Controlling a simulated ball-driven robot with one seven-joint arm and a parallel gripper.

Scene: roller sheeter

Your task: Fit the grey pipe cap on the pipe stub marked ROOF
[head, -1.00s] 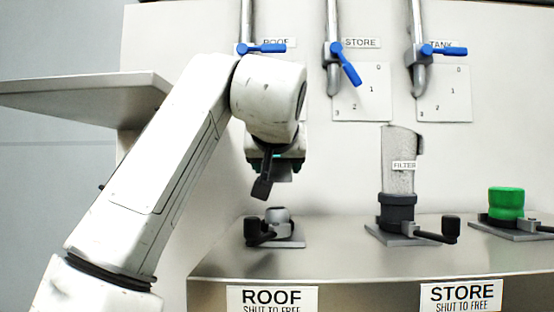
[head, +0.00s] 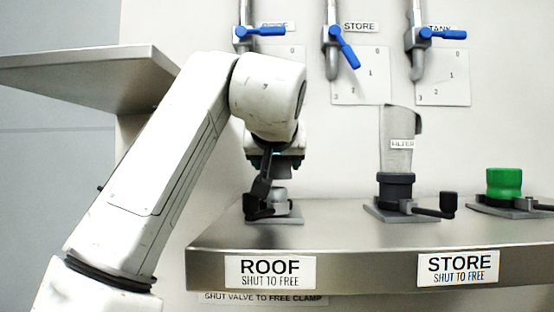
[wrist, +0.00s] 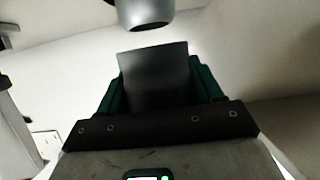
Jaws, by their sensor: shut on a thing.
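The grey pipe cap (wrist: 155,75) shows in the wrist view as a dark grey block between the green-edged jaws of my gripper (wrist: 157,88), which is shut on it. In the head view my gripper (head: 275,160) points down just above the ROOF pipe stub (head: 281,203), at the back left of the counter. The stub is short, grey and round-topped. In the wrist view a grey round end, seemingly the stub (wrist: 143,12), lies just beyond the cap with a gap. A dark bar beside the gripper partly hides the stub and its black clamp lever (head: 256,209).
A green cap (head: 504,183) stands farther right. Blue-handled valves (head: 265,31) hang on pipes along the wall. A grey shelf (head: 90,78) juts out at left. The counter (head: 340,232) is clear in front.

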